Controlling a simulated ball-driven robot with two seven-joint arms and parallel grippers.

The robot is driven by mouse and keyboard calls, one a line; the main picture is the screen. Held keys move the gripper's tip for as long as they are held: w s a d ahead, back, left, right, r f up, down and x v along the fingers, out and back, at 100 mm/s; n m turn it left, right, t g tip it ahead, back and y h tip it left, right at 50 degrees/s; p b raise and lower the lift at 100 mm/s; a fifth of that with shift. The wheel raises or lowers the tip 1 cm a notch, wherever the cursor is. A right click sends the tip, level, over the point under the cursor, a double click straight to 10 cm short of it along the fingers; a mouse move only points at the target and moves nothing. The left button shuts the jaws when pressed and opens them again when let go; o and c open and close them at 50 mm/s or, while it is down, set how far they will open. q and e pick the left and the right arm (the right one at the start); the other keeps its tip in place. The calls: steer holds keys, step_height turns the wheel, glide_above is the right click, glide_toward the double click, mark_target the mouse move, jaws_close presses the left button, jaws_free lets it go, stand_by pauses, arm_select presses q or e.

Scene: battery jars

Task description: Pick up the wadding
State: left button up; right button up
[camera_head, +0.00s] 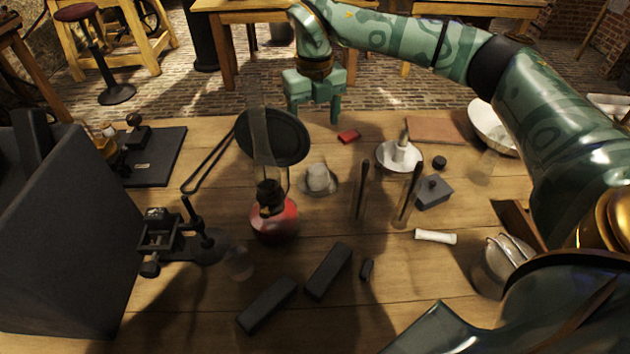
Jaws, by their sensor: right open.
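A pale, soft-looking lump (318,177), which looks like the wadding, sits in a small dish (319,190) near the middle of the table. A white roll (435,237) lies farther right; I cannot tell for certain which of the two is the wadding. My right gripper (314,112) is open and empty, fingers pointing down, above the table's far edge. It is farther back than the pale lump and apart from it. My left gripper is not in view.
A red lamp (272,218) with a glass chimney stands left of the dish, before a dark round plate (289,138). Dark upright rods (361,188) stand at its right. Dark bars (328,270) lie at the front.

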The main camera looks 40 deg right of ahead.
mark_target(318, 169)
step_height(318, 169, down, 11)
steer(key=b, duration=0.3)
steer(key=f+b, duration=0.2)
steer(key=f, duration=0.1)
steer(key=d+f+b, duration=0.1)
steer(key=f, duration=0.1)
steer(key=shift+s+f, duration=0.1)
steer(key=shift+f, duration=0.05)
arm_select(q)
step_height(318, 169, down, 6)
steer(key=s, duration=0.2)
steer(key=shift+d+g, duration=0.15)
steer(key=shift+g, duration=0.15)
arm_select(e)
steer(key=shift+a, duration=0.1)
steer(key=shift+r, duration=0.2)
steer(key=shift+c, duration=1.2)
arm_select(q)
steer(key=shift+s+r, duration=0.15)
arm_select(e)
steer(key=c, duration=0.8)
